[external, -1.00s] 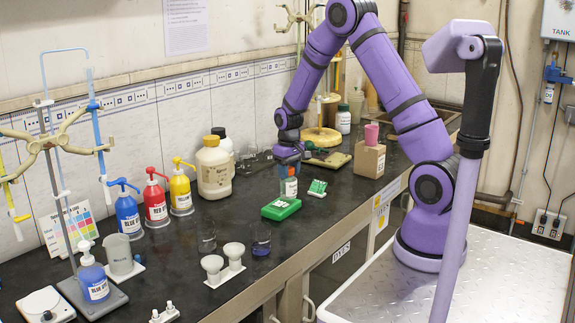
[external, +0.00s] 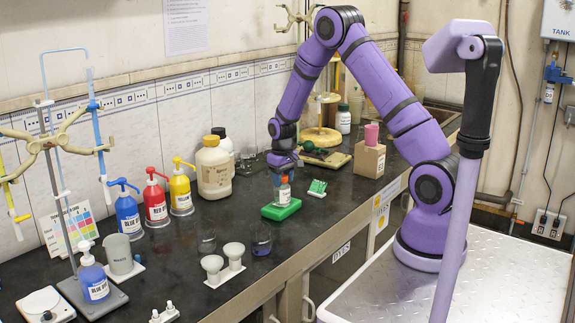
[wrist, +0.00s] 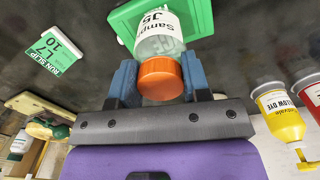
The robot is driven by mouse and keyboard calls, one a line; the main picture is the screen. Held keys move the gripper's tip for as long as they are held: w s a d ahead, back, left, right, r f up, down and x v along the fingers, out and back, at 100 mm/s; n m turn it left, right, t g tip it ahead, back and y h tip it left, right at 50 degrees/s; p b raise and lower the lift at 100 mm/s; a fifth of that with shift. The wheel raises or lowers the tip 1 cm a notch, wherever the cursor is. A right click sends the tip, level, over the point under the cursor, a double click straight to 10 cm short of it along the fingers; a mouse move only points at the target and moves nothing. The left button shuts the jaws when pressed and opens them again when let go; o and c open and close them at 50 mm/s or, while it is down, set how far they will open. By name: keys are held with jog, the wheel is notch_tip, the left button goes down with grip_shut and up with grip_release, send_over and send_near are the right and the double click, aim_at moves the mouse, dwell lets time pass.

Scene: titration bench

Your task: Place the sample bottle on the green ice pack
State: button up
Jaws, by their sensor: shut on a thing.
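The sample bottle (external: 283,193), clear with a white label and an orange cap, is upright in my gripper (external: 284,175). My gripper is shut on it near the cap. The green ice pack (external: 281,210) lies flat on the dark bench directly below the bottle. In the wrist view, the bottle (wrist: 160,42) sits between the blue fingers (wrist: 160,82), with the green ice pack (wrist: 204,18) behind its lower end. The bottle's base appears at or just above the pack's top; I cannot tell whether they touch.
A green run slip in a white stand (external: 317,187) is right of the ice pack. A large beige bottle (external: 214,168) stands to the left. A cardboard box (external: 369,159) is further right.

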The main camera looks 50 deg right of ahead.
jog(key=o, duration=1.2)
jog(key=s+a+r+t, duration=0.15)
jog(key=s+r, duration=0.25)
jog(key=r, duration=0.8)
jog(key=s+a+r, duration=0.2)
jog(key=s+r, duration=0.1)
jog(key=r, duration=0.9)
jog(key=s+a+r+t, duration=0.1)
jog(key=s+a+r, duration=0.1)
jog(key=s, duration=0.8)
jog(key=s+a+r+n+t, duration=0.1)
jog(key=s+a+r, duration=0.1)
jog(key=s+r, duration=0.3)
jog(key=s+a+r+t, duration=0.1)
jog(key=s+a+r, duration=0.2)
jog(key=s, duration=1.1)
jog(key=shift+s+r+n+t, duration=0.3)
jog(key=shift+r+n+t, duration=0.05)
jog(key=shift+n, duration=0.05)
